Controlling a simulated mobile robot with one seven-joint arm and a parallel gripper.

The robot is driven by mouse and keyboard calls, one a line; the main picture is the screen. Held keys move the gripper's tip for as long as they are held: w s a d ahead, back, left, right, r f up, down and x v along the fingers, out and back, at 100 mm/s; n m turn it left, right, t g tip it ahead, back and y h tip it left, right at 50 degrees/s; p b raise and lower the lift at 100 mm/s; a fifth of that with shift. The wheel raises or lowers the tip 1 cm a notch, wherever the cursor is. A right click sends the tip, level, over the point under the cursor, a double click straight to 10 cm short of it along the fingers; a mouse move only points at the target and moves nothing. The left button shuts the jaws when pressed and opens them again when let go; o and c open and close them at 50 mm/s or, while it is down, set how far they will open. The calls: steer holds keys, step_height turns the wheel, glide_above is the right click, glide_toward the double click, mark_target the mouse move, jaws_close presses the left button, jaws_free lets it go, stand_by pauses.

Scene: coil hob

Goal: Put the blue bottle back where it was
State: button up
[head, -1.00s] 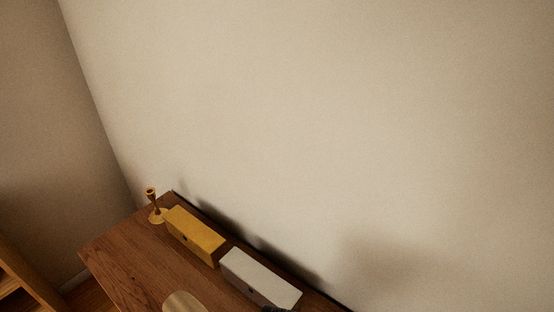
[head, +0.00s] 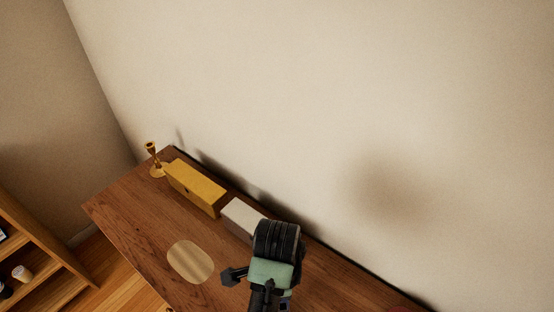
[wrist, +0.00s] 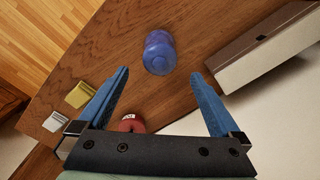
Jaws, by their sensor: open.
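The blue bottle (wrist: 158,52) shows in the wrist view on the brown wooden top, ahead of my fingertips and between their lines. My gripper (wrist: 160,74) is open, with its two blue fingers spread apart and nothing clasped between them. The fingers do not appear to touch the bottle. In the head view my wrist and arm end (head: 272,262) hang over the wooden top in front of the white box. I cannot make out the bottle there.
A yellow box (head: 196,188), a white box (head: 240,216) and a brass candlestick (head: 154,160) stand along the wall. A pale oval board (head: 190,262) lies on the wooden top (head: 125,208). A red object (wrist: 131,124) and small pale blocks (wrist: 78,95) show in the wrist view.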

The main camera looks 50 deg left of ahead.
steer(key=shift+r, duration=1.35)
steer(key=w+r+n+t+y, duration=0.1)
steer(key=w+r+t+y, duration=0.3)
steer(key=w+r, duration=0.55)
steer(key=w+d+r+n+t, duration=0.1)
steer(key=w+d+r+t, duration=0.2)
steer(key=w+r+t, duration=0.5)
steer(key=w+d+r+n+t, duration=0.15)
steer(key=w+r, duration=0.35)
steer(key=r, duration=0.8)
steer(key=d+r+t, duration=0.3)
steer(key=d+r, duration=0.1)
steer(key=r, duration=0.3)
steer(key=d+r+t, duration=0.3)
steer(key=r, duration=0.4)
steer(key=s+d+r+n+t+h, duration=0.1)
steer(key=s+d+r+t, duration=0.3)
steer(key=r, duration=0.5)
steer(key=s+d+r+n+t+h, duration=0.1)
steer(key=s+d+r+t+h, duration=0.2)
steer(key=s+r, duration=0.5)
steer(key=d+r+t, duration=0.1)
steer(key=d, duration=0.1)
steer(key=shift+s+d+r+n, duration=0.25)
steer(key=shift+s+d+n, duration=0.05)
steer(key=shift+s+n, duration=0.05)
